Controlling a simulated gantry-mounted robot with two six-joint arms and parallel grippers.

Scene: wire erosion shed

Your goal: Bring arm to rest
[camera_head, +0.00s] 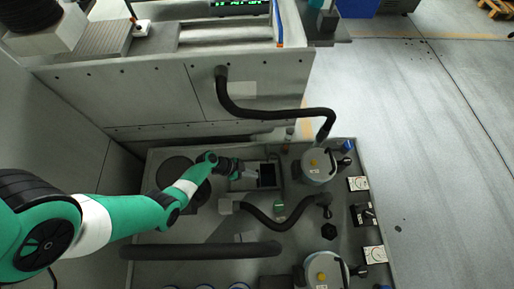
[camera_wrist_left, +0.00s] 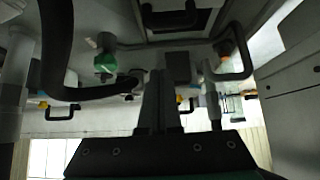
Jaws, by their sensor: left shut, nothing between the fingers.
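My green and white left arm comes in from the left in the head view. Its gripper (camera_head: 250,175) is over the grey machine unit (camera_head: 210,235), beside a dark rectangular opening (camera_head: 267,175). In the left wrist view the fingers (camera_wrist_left: 160,85) are together, with nothing visible between them. The view there is dark, and I cannot tell whether the fingers touch anything. My right gripper is in neither view.
Black hoses (camera_head: 275,113) arch over the unit. A cabinet (camera_head: 180,92) stands behind. The floor (camera_head: 430,170) at right is clear.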

